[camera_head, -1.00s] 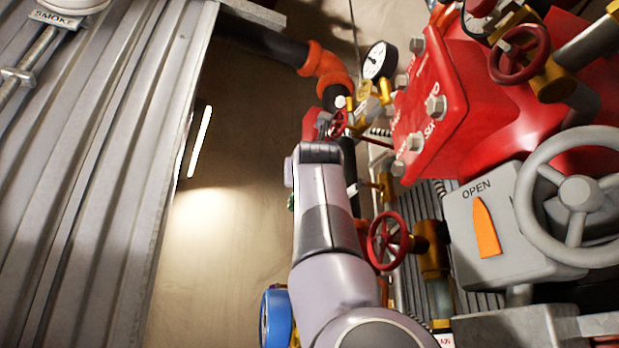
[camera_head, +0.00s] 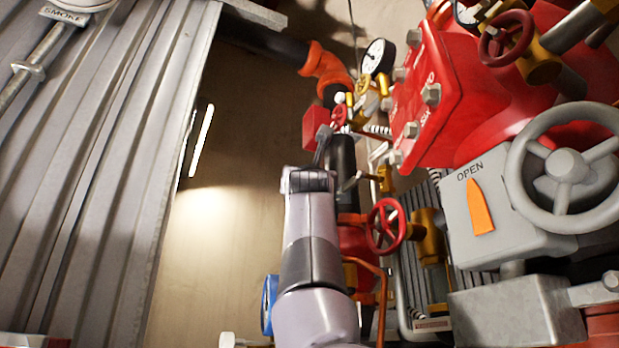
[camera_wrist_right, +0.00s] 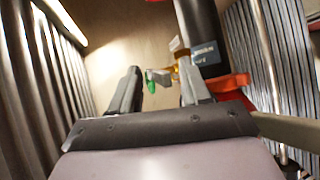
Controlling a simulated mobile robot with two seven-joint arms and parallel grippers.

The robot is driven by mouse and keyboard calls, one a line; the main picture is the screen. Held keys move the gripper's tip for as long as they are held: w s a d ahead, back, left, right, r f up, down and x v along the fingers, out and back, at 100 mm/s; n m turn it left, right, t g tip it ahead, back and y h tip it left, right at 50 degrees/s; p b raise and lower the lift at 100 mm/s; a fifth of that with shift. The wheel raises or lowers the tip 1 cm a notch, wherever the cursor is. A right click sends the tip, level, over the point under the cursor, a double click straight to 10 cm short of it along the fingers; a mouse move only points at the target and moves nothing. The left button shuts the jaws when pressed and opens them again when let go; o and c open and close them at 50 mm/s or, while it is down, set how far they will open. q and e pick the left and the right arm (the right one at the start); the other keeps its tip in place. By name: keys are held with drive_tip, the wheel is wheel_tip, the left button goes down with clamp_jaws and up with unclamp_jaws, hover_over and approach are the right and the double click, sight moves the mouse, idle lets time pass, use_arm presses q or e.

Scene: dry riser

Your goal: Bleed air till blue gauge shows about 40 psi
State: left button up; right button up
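My right gripper (camera_head: 321,150) reaches up the middle of the head view; only part of its fingers shows past my arm. In the right wrist view my gripper (camera_wrist_right: 160,90) is open and empty, its two fingers apart. Beyond the fingers, a small green handle or tag (camera_wrist_right: 152,87) hangs by a brass fitting (camera_wrist_right: 182,62) on a dark pipe. I cannot tell the exact distance. A blue round thing (camera_head: 267,304), likely the blue gauge, shows at my arm's left side, edge-on and mostly hidden; its dial is unreadable. My left gripper is not in view.
Another red wheel (camera_head: 386,227), a grey handwheel (camera_head: 566,170) and a red bolted housing (camera_head: 430,95) crowd the right. A corrugated metal wall (camera_head: 90,170) stands left. The beige wall area (camera_head: 235,200) is clear.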

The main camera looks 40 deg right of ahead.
use_arm(q)
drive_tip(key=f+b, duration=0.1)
drive_tip(key=b, duration=0.1)
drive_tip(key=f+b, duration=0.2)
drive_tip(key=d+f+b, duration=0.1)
drive_tip(key=b, duration=0.1)
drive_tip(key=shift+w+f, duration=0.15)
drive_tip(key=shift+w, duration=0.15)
use_arm(e)
drive_tip(key=v, duration=0.7)
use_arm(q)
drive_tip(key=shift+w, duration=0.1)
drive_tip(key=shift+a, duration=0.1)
use_arm(e)
drive_tip(key=shift+a+f, duration=0.1)
